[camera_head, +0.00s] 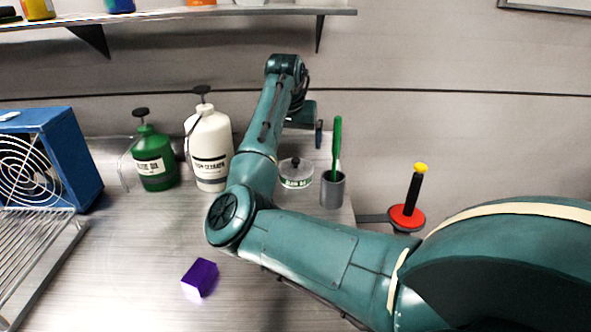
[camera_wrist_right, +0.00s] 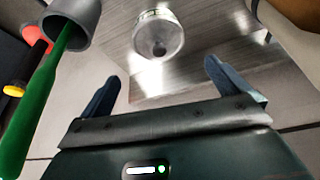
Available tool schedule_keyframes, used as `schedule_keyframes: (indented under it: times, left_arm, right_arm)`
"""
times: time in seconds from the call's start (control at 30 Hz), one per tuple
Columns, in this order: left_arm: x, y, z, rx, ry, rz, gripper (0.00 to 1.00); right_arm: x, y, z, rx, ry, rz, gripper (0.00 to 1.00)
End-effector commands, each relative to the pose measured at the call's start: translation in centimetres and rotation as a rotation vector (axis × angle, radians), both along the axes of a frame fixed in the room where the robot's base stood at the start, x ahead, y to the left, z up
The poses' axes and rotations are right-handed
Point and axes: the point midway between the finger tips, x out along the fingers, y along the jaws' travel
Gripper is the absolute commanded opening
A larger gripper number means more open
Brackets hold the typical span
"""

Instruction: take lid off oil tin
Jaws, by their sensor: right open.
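The oil tin (camera_head: 297,181) is a small round container with a pale label and green lettering, standing near the table's back right. Its lid (camera_head: 294,166) sits on top with a dark knob. In the right wrist view the tin (camera_wrist_right: 158,12) shows beyond the fingers, with the round lid (camera_wrist_right: 158,38) facing the camera. My right gripper (camera_head: 319,132) is above and behind the tin in the head view, apart from it. In the wrist view its two blue fingers (camera_wrist_right: 161,76) are spread and empty. My left gripper is not in view.
A grey cup (camera_head: 333,191) with a green-handled tool (camera_head: 337,145) stands close right of the tin. A white pump bottle (camera_head: 209,148) and green pump bottle (camera_head: 154,160) stand left. A purple block (camera_head: 199,278) lies in front. A blue fan box (camera_head: 65,150) stands far left.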

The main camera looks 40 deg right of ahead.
Motion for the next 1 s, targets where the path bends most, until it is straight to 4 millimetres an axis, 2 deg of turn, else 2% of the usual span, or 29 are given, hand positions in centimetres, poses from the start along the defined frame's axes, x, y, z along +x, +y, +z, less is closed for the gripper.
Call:
schedule_keyframes:
  times: [0.1,0.37,0.63,0.77,0.97,1.0]
  left_arm:
    - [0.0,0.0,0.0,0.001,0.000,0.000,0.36]
    - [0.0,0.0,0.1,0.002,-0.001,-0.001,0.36]
    - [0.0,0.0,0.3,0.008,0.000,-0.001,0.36]
    - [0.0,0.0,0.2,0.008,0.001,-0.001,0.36]
    - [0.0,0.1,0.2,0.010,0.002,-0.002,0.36]
    - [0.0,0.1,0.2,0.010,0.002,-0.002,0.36]
  right_arm:
    - [0.5,-0.6,-2.0,0.001,0.001,0.001,1.00]
    - [1.0,-1.3,-3.9,0.000,0.000,0.000,1.00]
    - [1.6,-2.4,-7.6,0.001,0.002,0.001,1.00]
    - [1.8,-2.7,-8.4,0.001,-0.001,0.000,1.00]
    - [1.8,-2.7,-8.4,0.000,-0.002,-0.001,1.00]
    - [1.8,-2.7,-8.4,0.000,-0.002,-0.001,0.98]
